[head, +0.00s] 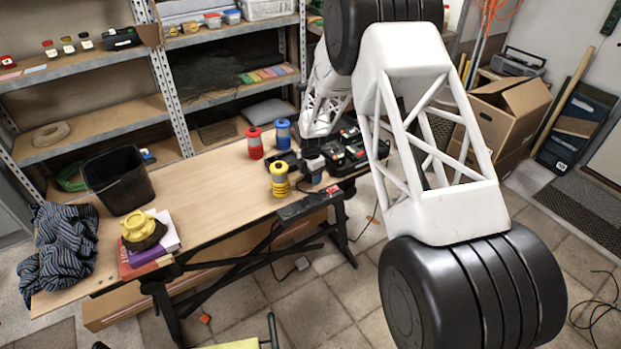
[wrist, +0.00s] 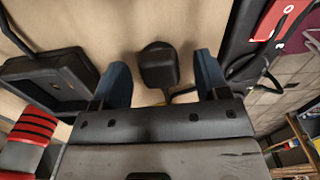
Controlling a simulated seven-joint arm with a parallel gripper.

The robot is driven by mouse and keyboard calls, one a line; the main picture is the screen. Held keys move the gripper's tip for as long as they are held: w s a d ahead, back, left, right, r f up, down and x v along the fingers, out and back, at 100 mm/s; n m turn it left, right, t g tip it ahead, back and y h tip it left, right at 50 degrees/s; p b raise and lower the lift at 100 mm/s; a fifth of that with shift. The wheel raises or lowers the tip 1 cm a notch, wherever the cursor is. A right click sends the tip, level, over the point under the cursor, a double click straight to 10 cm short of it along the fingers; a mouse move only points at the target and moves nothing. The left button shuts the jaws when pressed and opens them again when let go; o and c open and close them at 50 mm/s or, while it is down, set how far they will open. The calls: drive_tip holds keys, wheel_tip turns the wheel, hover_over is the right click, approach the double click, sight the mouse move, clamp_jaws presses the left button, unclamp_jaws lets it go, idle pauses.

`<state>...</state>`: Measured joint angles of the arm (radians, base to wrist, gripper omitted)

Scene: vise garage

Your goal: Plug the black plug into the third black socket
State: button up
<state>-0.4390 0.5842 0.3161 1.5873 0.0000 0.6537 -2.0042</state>
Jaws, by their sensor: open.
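In the wrist view the black plug (wrist: 156,68) lies on the wooden bench top between the two blue fingertips of my gripper (wrist: 162,64). There is a gap on both sides of the plug, and a dark cord runs off beside it toward the right finger. My gripper is open and holds nothing. In the head view my gripper (head: 314,170) is low over the right part of the bench; the plug cannot be made out there. A black recessed box (wrist: 52,82) is left of my gripper in the wrist view. I cannot tell which item is the third black socket.
Red (head: 254,143), blue (head: 283,134) and yellow (head: 279,180) spools stand near my gripper on the bench (head: 215,190). Black items (head: 350,150) crowd its right end. A bin (head: 118,180) and cloth (head: 58,250) are left. The bench middle is clear.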

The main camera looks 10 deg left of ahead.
drive_tip(key=shift+f, duration=0.4)
drive_tip(key=c, duration=1)
drive_tip(key=shift+o, duration=0.2)
drive_tip(key=shift+r, duration=0.2)
drive_tip(key=shift+r, duration=1.4)
drive_tip(key=shift+s+d+r, duration=0.1)
drive_tip(key=shift+s+r, duration=0.1)
drive_tip(key=shift+r, duration=0.05)
drive_tip(key=s+d, duration=0.3)
drive_tip(key=s, duration=0.4)
drive_tip(key=s+d+r, duration=0.1)
drive_tip(key=s+d, duration=0.2)
drive_tip(key=s, duration=0.4)
drive_tip(key=shift+d+r, duration=0.2)
drive_tip(key=shift+d, duration=0.05)
drive_tip(key=shift+s, duration=0.1)
